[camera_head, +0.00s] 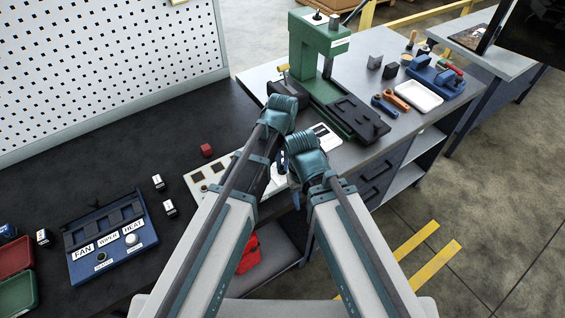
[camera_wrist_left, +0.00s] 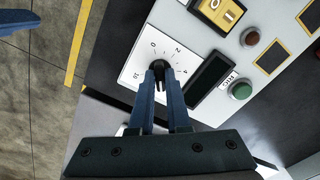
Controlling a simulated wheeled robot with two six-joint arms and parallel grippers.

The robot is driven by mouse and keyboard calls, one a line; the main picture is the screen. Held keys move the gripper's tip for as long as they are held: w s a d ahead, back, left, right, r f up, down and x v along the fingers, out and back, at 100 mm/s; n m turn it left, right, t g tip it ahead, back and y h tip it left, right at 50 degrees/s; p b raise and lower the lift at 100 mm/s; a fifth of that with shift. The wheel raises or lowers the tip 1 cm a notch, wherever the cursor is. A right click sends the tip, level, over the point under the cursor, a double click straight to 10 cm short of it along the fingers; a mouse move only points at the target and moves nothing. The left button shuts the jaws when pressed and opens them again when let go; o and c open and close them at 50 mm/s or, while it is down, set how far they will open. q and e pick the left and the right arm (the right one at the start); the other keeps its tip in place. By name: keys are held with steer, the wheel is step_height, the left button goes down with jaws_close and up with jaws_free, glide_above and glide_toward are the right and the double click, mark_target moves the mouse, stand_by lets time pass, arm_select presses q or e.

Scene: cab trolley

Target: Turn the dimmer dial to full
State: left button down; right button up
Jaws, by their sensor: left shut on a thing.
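The dimmer dial (camera_wrist_left: 159,72) is a black knob on a white scale plate (camera_wrist_left: 136,68) with printed numbers, in the left wrist view. My left gripper (camera_wrist_left: 160,80) is shut on the knob, with one blue finger on each side. The fingers partly cover the knob and scale, so I cannot read its setting for sure.
In the head view a green press (camera_head: 307,50) stands behind my wrists.

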arm_select(q)
steer(key=shift+m, duration=0.4)
steer(key=m, duration=0.7)
steer(key=shift+m, duration=0.3)
steer(key=m, duration=0.4)
steer(key=shift+m, duration=1.8)
steer(key=c, duration=0.9)
jaws_free()
